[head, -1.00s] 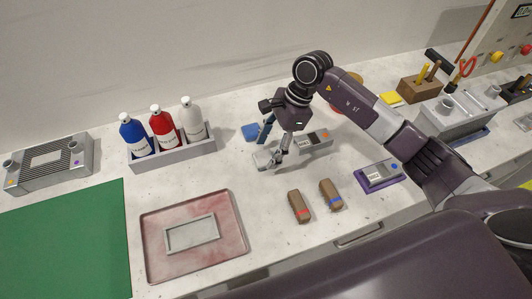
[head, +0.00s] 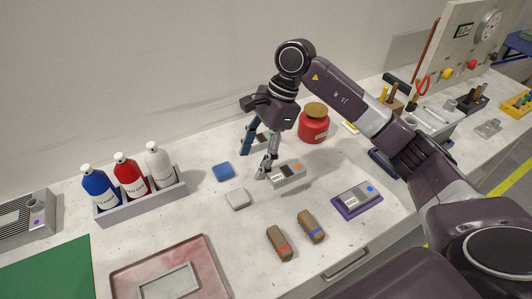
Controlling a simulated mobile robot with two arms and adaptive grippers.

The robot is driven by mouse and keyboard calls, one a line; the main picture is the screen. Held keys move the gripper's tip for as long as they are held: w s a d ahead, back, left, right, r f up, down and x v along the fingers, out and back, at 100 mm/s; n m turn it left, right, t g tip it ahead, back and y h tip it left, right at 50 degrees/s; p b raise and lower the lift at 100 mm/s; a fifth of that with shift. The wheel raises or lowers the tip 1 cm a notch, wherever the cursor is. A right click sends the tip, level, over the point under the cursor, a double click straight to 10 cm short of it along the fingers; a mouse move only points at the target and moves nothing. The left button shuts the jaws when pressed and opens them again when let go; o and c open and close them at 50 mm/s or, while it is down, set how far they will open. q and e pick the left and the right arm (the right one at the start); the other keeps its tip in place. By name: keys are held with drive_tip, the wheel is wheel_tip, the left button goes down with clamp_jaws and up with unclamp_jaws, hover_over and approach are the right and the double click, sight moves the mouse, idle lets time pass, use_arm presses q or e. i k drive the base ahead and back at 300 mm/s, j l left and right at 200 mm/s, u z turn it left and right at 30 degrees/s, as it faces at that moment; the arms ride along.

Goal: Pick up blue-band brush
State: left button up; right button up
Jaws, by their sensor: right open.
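The blue-band brush (head: 311,227) is a brown block with a blue band, lying on the white worktop in the head view. A similar brush with a red band (head: 280,243) lies just to its left. My right gripper (head: 257,162) is open above the worktop, behind and to the left of the blue-band brush and apart from it. Its fingers point down beside a grey box with an orange dot (head: 286,174). I cannot tell whether they touch that box. My left gripper is not in view.
A blue block (head: 223,171) and a pale block (head: 238,198) lie left of the gripper. A red jar (head: 314,124) stands behind. A grey device on a purple pad (head: 357,199) lies right of the brushes. A pink tray (head: 206,250) is at the front left.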

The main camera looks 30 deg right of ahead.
sight(316, 234)
drive_tip(key=z, duration=1.25)
